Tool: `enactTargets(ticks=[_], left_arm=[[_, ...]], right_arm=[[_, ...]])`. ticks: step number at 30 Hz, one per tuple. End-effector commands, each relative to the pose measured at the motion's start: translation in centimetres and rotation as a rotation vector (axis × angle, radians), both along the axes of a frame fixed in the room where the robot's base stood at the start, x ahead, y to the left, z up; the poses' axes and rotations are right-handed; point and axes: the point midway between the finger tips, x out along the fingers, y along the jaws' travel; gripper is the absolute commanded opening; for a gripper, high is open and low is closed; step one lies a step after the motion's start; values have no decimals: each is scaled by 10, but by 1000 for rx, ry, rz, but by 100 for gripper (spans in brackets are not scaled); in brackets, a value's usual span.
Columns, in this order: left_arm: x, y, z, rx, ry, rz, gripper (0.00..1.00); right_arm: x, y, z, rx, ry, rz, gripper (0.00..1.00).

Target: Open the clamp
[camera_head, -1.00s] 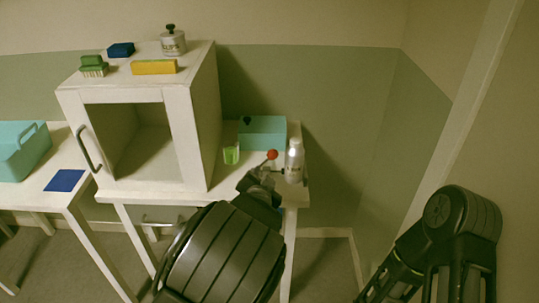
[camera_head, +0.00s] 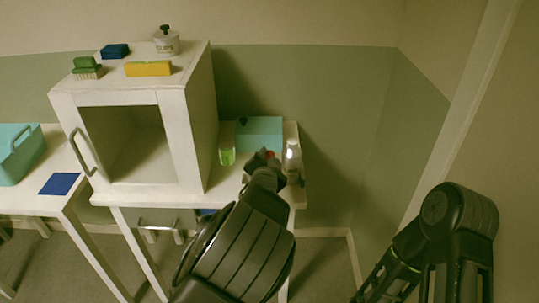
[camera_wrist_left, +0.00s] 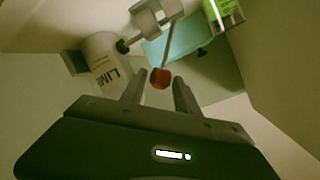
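The clamp shows in the left wrist view as a grey metal bracket (camera_wrist_left: 150,16) with a thin lever that ends in a red ball knob (camera_wrist_left: 160,78). My left gripper (camera_wrist_left: 157,84) is open, with one fingertip on each side of the knob and small gaps visible.
A white bottle (camera_head: 292,158) stands just right of the clamp. A white cabinet (camera_head: 200,120) stands left on the table (camera_head: 298,185). A wall is further right.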

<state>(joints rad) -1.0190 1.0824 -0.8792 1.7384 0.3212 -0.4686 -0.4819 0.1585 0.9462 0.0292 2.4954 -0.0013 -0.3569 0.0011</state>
Motion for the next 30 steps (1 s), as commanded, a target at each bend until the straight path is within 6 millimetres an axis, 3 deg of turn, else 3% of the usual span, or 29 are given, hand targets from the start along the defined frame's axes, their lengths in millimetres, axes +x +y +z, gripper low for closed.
enactTargets(ticks=[6,15,30], left_arm=[[21,-1,-6,0,0,1,37],[23,-2,-7,-1,0,0,37],[23,-2,-7,-1,0,0,0]], right_arm=[[0,0,4,0,0,0,53],[0,0,3,0,0,0,53],[0,0,4,0,0,0,53]])
